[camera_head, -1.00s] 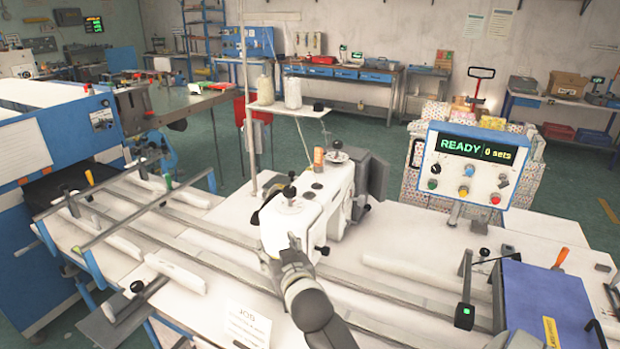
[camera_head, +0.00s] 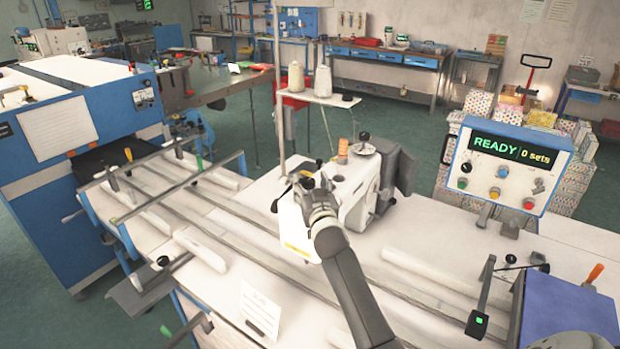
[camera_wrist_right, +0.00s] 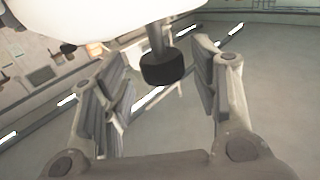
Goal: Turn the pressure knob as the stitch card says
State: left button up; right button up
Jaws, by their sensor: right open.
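The white sewing machine (camera_head: 355,190) stands on the table in the head view. My right gripper (camera_head: 308,186) is at the left end of its head. In the right wrist view, a black round knob (camera_wrist_right: 163,70) on a short stem sits between the spread fingers of my right gripper (camera_wrist_right: 160,82). The fingers are open, with gaps on both sides of the knob. The gripper largely hides this part of the machine in the head view. My left gripper is not in view.
A control box (camera_head: 510,165) reads "READY 0 sets" at the right. Thread cones (camera_head: 322,82) stand behind the machine. Long rails and white bars cover the table to the left. A blue panel (camera_head: 570,305) is at the front right.

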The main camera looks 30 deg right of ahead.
jog(key=shift+w+r, duration=0.1)
jog(key=shift+w, duration=0.55)
jog(key=shift+w+d, duration=0.1)
jog(key=shift+d, duration=0.05)
jog(key=c, duration=1.1)
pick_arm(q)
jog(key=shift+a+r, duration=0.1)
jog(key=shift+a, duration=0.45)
pick_arm(e)
jog(key=shift+o, duration=0.2)
